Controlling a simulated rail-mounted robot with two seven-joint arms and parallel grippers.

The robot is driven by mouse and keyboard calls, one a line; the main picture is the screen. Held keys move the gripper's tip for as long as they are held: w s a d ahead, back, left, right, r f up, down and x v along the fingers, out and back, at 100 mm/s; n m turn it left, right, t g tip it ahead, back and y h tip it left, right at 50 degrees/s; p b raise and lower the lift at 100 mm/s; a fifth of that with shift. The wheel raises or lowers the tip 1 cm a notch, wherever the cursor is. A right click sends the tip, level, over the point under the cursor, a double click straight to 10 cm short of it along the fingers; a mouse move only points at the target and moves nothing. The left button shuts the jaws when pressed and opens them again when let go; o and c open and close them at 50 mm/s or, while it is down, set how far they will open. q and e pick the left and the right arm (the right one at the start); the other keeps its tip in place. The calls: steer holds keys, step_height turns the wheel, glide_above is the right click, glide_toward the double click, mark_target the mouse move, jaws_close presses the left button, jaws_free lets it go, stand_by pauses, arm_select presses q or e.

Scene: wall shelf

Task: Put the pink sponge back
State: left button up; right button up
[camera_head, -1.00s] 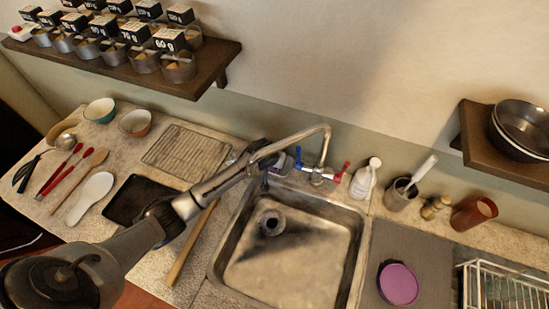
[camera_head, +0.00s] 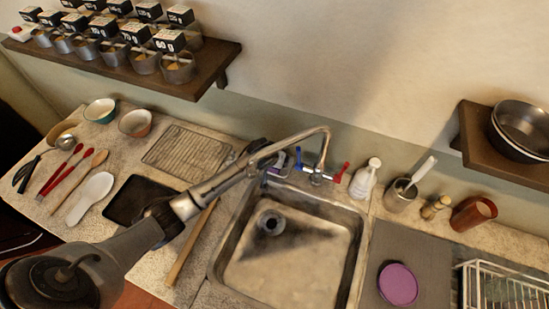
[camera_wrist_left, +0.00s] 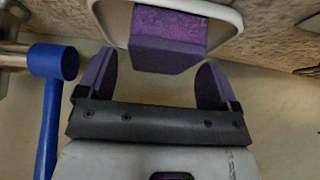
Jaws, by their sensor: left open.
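The pink sponge (camera_wrist_left: 168,30) looks purple-pink in the left wrist view. It is a block at a white, rounded holder (camera_wrist_left: 226,41). My left gripper (camera_wrist_left: 159,66) is open, with its two purple fingers either side of the sponge's near end; gaps show between the fingers and the sponge. In the head view my left gripper (camera_head: 262,150) is behind the sink beside the tap, mostly hidden by my arm. A small purple patch there (camera_head: 278,160) may be the sponge or a finger. My right gripper does not show.
The tap (camera_head: 316,178) with blue and red handles is close to the right of my left gripper; a blue handle (camera_wrist_left: 52,62) shows in the wrist view. A soap bottle (camera_head: 364,180), cup (camera_head: 400,195) and dish rack (camera_head: 500,288) are farther right. A purple disc (camera_head: 398,285) lies on a grey mat.

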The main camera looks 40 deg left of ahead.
arm_select(q)
steer(key=shift+p+v, duration=0.3)
steer(key=shift+v, duration=2.05)
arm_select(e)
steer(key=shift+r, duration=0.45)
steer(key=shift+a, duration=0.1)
